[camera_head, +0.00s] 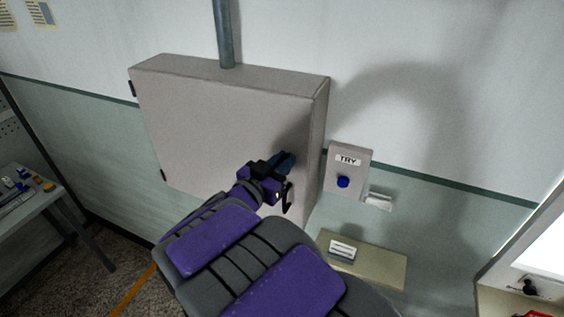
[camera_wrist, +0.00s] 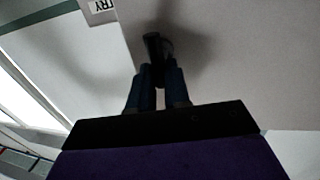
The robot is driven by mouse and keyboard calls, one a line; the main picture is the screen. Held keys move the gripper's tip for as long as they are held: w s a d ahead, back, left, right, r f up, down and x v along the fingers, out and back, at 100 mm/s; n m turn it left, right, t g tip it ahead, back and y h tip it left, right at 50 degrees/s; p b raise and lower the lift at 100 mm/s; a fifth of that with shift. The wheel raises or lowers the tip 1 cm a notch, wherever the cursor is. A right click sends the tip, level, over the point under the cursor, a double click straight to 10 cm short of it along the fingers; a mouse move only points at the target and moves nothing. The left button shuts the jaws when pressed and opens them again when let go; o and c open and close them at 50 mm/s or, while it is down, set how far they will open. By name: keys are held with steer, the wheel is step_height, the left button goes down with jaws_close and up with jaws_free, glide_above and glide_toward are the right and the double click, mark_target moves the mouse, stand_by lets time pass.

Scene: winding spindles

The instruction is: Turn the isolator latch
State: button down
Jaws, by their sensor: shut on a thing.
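A large grey cabinet (camera_head: 220,120) is on the wall, with its door face shut flat. The isolator latch (camera_wrist: 153,45) shows in the wrist view as a small dark handle on the cabinet's face. My gripper (camera_head: 287,160) reaches the right part of the cabinet door. In the wrist view my gripper (camera_wrist: 158,78) has its two blue fingers closed around the latch's near end. In the head view the latch is hidden behind the fingers and wrist. The latch's exact turn angle is hard to tell in the shadow.
Right of the cabinet is a grey box marked TRY (camera_head: 350,165) with a blue button (camera_head: 343,182). Below it is a small beige shelf (camera_head: 375,264). A conduit (camera_head: 222,35) rises from the cabinet top. A table (camera_head: 30,205) with small parts stands at the left.

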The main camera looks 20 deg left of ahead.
steer(key=shift+m, duration=0.3)
steer(key=shift+s+d+f+m+g+y+b, duration=0.1)
steer(key=shift+d+f+m+g+y+b, duration=0.35)
steer(key=shift+m+b, duration=1.85)
steer(key=shift+d+f+m+g+y+b, duration=0.15)
steer(key=shift+m+y+b, duration=0.6)
steer(key=shift+m+b, duration=1.55)
steer(key=shift+s+d+f+m+g+y+b, duration=0.1)
steer(key=shift+d+f+m+g+y+b, duration=0.35)
steer(key=shift+m+b, duration=1.85)
steer(key=shift+a+r+m+y+p, duration=0.2)
steer(key=shift+m+y+p, duration=0.15)
steer(key=shift+m+p, duration=0.3)
steer(key=c, duration=1.1)
jaws_free()
steer(key=shift+w, duration=0.15)
steer(key=shift+t, duration=0.25)
steer(key=shift+r, duration=0.1)
steer(key=s+a+r+p, duration=0.1)
steer(key=s+r+p, duration=0.1)
steer(key=s, duration=1.5)
steer(key=shift+a+r, duration=0.25)
steer(key=shift+r, duration=0.35)
